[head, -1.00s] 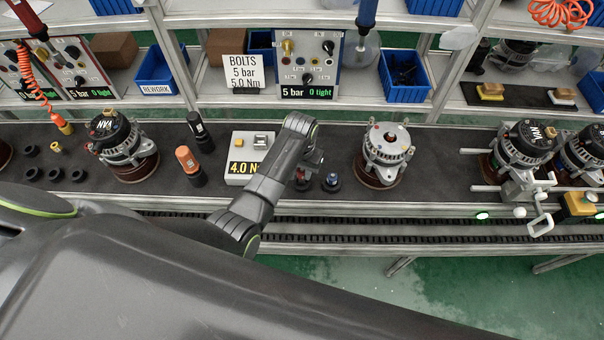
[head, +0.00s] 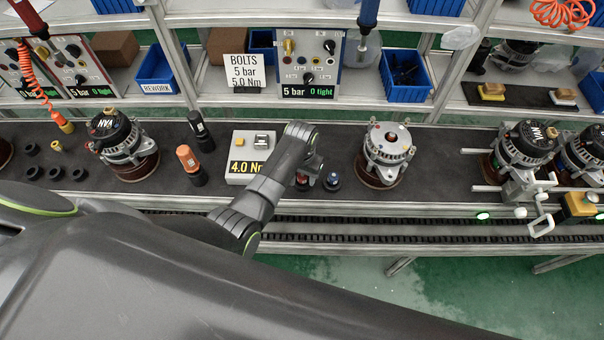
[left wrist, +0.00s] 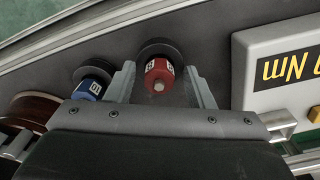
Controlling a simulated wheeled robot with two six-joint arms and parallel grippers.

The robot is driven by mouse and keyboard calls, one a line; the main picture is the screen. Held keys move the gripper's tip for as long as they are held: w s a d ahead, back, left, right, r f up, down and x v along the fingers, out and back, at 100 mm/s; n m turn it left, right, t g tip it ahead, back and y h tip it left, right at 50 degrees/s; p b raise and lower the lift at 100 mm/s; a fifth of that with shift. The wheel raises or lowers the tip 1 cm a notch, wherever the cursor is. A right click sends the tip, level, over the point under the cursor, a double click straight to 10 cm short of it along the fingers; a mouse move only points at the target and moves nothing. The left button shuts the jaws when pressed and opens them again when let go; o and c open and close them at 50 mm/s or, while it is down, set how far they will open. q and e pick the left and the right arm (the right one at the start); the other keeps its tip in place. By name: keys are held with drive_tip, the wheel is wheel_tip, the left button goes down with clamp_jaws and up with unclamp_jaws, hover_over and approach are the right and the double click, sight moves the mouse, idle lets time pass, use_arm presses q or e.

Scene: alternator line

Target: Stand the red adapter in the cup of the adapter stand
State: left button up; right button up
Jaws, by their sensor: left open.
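The red adapter (left wrist: 165,74) stands upright at a round black cup (left wrist: 154,50) in the left wrist view, its lower end hidden, so I cannot tell how deep it sits. My left gripper (left wrist: 159,69) is open, with one finger on each side of the red adapter and a visible gap at the right finger. In the head view, my left gripper (head: 306,178) is low over the bench and largely covers the red adapter. A blue adapter (left wrist: 89,89) stands in a similar black cup beside it, also in the head view (head: 332,181). My right gripper is not in view.
A white box marked 4.0 Nm (head: 248,157) stands left of my gripper. An alternator (head: 387,152) stands to the right. An orange-topped tool (head: 188,160) and a black one (head: 200,131) stand further left. The bench front edge and chain track lie close below.

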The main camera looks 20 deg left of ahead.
sight(301, 177)
use_arm(q)
drive_tip(key=shift+r, duration=0.45)
wheel_tip(301, 177, up, 12)
drive_tip(key=shift+s+f+b, duration=0.2)
drive_tip(key=shift+f+b, duration=0.05)
drive_tip(key=shift+b, duration=0.05)
drive_tip(key=shift+f, duration=0.1)
